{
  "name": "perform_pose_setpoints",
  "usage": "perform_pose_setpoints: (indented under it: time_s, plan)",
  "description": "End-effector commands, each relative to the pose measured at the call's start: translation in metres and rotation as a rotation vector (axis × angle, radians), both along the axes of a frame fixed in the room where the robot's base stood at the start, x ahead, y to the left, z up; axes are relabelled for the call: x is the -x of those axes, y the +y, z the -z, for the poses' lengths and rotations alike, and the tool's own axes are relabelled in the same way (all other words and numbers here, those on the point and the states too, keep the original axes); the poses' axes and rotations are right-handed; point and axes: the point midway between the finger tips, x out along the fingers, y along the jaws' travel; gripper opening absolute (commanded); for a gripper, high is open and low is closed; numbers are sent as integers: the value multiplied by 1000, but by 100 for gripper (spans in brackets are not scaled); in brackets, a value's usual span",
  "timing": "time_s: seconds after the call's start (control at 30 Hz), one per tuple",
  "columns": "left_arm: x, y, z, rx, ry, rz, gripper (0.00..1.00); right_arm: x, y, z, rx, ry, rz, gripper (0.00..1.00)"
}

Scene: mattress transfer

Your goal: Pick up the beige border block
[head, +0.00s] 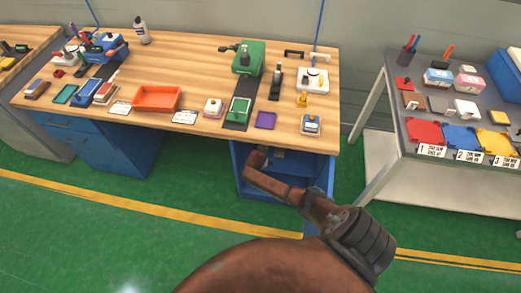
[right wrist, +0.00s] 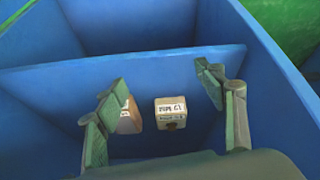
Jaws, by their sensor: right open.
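In the right wrist view, a small beige block (right wrist: 171,114) with a white printed label and a dark spot below it lies in a blue compartment. It is between the lines of my gripper's two fingers. A second beige block (right wrist: 130,118) lies to its left, partly hidden by the left finger. I cannot tell from the small labels which is the border block. My right gripper (right wrist: 168,80) is open and empty, with its fingers spread to either side. In the head view the right arm reaches into the workbench's lower opening, and the blocks are not visible there.
The compartment has blue walls, with a raised divider (right wrist: 120,67) across it. In the head view the opening is in the blue cabinet (head: 318,172) under the wooden worktop (head: 205,60), which holds tools and trays. A grey table (head: 393,116) with coloured trays stands at right.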

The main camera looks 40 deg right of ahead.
Motion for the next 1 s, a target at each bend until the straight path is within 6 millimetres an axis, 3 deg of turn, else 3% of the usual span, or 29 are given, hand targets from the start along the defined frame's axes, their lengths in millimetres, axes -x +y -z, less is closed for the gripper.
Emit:
perform_pose_setpoints:
  time_s: [0.03,0.13,0.37,0.7,0.93,1.0]
  plan:
    - [7,0,17,0,12,0,40,-4,-1,15,-18,-4,39,64]
    - [12,0,27,0,20,0,40,-10,-2,19,-47,-16,105,64]
    - [18,0,38,0,29,-1,40,-20,-14,19,-70,-27,164,64]
    - [32,0,61,-1,52,-1,40,-53,-57,21,-69,-26,163,64]
    - [36,0,67,-1,62,-2,40,-63,-67,19,-70,-27,161,64]
    - [27,1,70,-2,57,-7,40,-69,-75,21,-68,-26,161,64]
